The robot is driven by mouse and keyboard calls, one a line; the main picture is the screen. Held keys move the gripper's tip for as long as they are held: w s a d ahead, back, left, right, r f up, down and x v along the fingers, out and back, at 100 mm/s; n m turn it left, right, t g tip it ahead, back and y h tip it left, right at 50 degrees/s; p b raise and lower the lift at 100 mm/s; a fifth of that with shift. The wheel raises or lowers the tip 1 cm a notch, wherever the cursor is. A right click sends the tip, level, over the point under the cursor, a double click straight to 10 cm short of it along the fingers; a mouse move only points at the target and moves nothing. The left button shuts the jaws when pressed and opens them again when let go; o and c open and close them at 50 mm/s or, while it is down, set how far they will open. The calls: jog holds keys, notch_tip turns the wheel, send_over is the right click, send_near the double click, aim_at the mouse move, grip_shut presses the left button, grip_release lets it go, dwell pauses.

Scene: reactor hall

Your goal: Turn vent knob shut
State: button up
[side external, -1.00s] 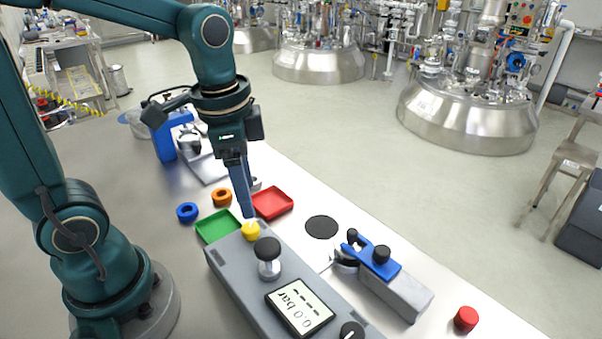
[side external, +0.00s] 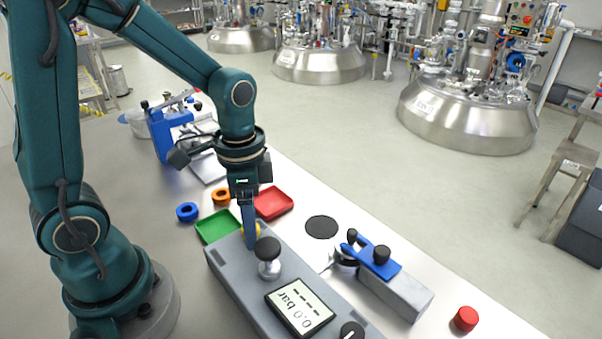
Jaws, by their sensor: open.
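A grey console (side external: 232,273) lies on the bench with a display reading "0.0 bar" (side external: 300,307). A black knob on a silver stem (side external: 267,248) stands near its far end. A yellow knob (side external: 258,231) behind it is mostly hidden by my gripper. A black dial with a white mark (side external: 352,331) is cut by the bottom edge. I cannot tell which is the vent knob. My gripper (side external: 250,244) points down in front of the yellow knob, just left of the black knob. It is open, seen edge-on; contact cannot be told.
Green tray (side external: 212,228), red tray (side external: 274,202), blue ring (side external: 187,212) and orange ring (side external: 222,196) lie beyond the console. To the right are a black disc (side external: 321,227), a blue-topped clamp block (side external: 400,290) and a red cap (side external: 466,319).

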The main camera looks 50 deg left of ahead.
grip_shut()
